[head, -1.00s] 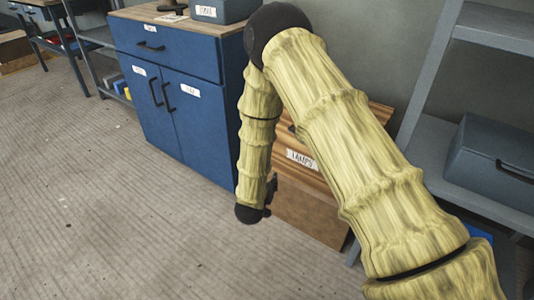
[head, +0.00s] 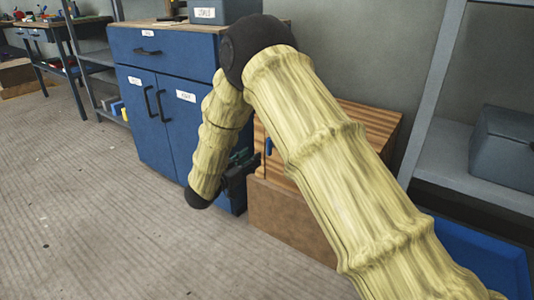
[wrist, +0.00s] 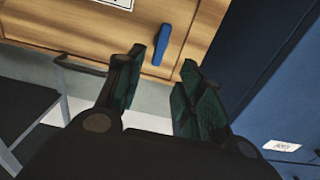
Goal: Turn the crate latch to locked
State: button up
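The wooden crate (head: 372,122) has a slatted top and stands on a plain brown box, partly hidden behind my arm. Its blue latch (head: 268,146) shows as a small upright bar on the front face. In the wrist view the latch (wrist: 161,45) is a blue bar, nearly upright with a slight tilt, near an edge of the crate's wooden front (wrist: 205,18). My gripper (wrist: 162,60) is open, its dark green-padded fingers spread either side of the latch's line. Its fingers appear short of the latch; I see no contact. In the head view my gripper (head: 240,170) is at the crate's front.
A blue cabinet (head: 165,105) stands close beside the crate and also fills the right of the wrist view (wrist: 285,90). A grey shelf unit (head: 450,170) with a grey case (head: 503,150) stands on the right. The floor (head: 90,210) in front is clear.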

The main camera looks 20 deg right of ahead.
jog(key=b+x, duration=0.4)
jog(key=x, duration=0.6)
jog(key=shift+w+d+b, duration=0.2)
jog(key=shift+d+b, duration=0.05)
jog(key=shift+b, duration=0.15)
grip_shut()
